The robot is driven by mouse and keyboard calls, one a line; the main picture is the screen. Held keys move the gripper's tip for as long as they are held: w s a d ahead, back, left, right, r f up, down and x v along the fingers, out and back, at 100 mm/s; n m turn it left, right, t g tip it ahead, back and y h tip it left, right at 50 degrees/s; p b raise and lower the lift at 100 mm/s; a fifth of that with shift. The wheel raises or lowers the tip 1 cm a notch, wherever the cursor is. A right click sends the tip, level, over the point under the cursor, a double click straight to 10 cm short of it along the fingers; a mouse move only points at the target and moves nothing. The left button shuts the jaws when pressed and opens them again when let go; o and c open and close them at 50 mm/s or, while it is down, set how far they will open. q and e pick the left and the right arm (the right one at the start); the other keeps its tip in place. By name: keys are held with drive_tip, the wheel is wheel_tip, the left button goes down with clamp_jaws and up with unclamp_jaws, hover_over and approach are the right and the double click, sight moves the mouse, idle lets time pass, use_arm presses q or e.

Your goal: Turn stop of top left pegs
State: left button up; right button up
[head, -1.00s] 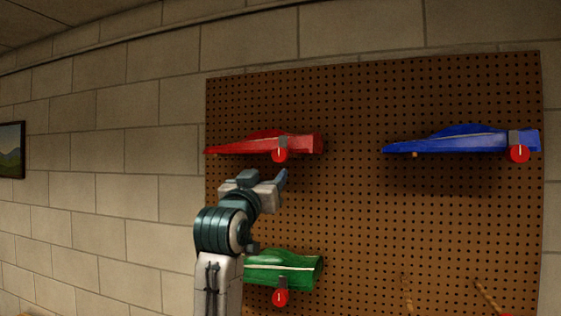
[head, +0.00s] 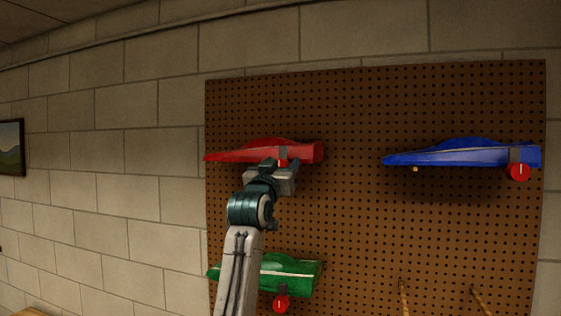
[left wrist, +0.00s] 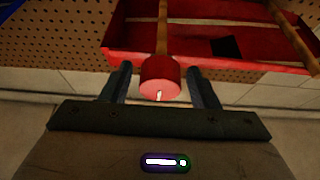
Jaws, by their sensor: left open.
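A red car body (head: 250,151) hangs on pegs at the top left of the brown pegboard. In the left wrist view its red underside (left wrist: 215,52) shows above a round red stop (left wrist: 160,78) with a white mark, on the end of a wooden peg (left wrist: 162,28). My left gripper (head: 282,167) is at the right part of the red car. In the left wrist view my left gripper (left wrist: 160,85) is open, one finger on each side of the stop. In the head view the gripper mostly hides that stop. My right gripper is not in view.
A blue car body (head: 460,154) with a red stop (head: 518,172) hangs at the top right. A green car body (head: 290,274) with a red stop (head: 281,303) hangs below, partly behind my left arm. Two bare pegs (head: 404,298) stick out at lower right.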

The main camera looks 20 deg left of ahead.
use_arm(q)
drive_tip(key=c, duration=1)
